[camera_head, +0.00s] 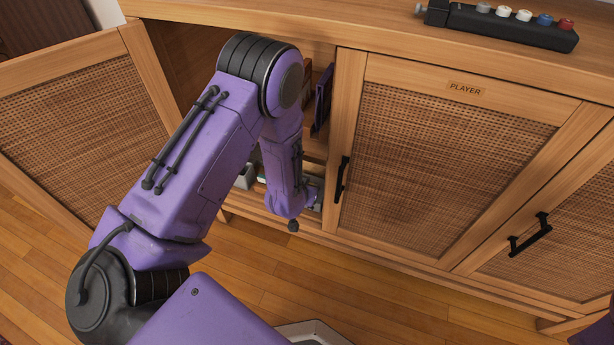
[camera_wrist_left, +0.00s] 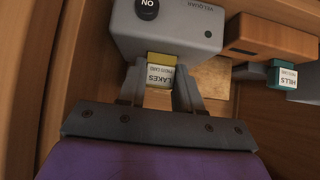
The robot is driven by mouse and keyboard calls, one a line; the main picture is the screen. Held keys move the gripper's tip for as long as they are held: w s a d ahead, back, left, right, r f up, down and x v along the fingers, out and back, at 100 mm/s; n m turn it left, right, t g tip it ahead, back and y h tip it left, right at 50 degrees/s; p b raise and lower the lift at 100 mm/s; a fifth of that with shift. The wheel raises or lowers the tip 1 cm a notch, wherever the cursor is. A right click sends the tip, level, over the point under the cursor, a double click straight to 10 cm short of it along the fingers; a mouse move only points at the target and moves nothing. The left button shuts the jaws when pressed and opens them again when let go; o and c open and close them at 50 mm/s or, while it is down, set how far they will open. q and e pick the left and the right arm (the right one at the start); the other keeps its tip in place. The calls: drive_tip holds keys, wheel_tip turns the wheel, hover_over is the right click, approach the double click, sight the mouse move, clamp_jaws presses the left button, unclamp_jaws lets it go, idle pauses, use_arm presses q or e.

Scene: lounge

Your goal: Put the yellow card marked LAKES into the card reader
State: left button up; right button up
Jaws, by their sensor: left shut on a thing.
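The yellow card marked LAKES (camera_wrist_left: 160,72) is between the fingers of my left gripper (camera_wrist_left: 160,82) in the left wrist view. The gripper is shut on the card, its white label facing the camera. A grey box with a black ON button (camera_wrist_left: 165,30), apparently the card reader, is just beyond the fingertips. The card's yellow end meets the box's near edge; I cannot tell how deep it sits in a slot. In the head view my left arm reaches into the open cabinet (camera_head: 339,150) and hides its gripper. My right gripper is not in view.
A teal card marked HILLS (camera_wrist_left: 284,76) is at the right of the wrist view, beside an orange-brown block (camera_wrist_left: 268,36). The cabinet's left door (camera_head: 80,125) stands open. The door labelled PLAYER (camera_head: 450,165) is shut. A black strip with coloured knobs (camera_head: 505,28) lies on top.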

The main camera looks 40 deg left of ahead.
use_arm(q)
drive_tip(key=o, duration=1.1)
drive_tip(key=shift+s+r, duration=0.1)
drive_tip(key=shift+s, duration=0.05)
drive_tip(key=p+v, duration=0.4)
drive_tip(key=v, duration=0.6)
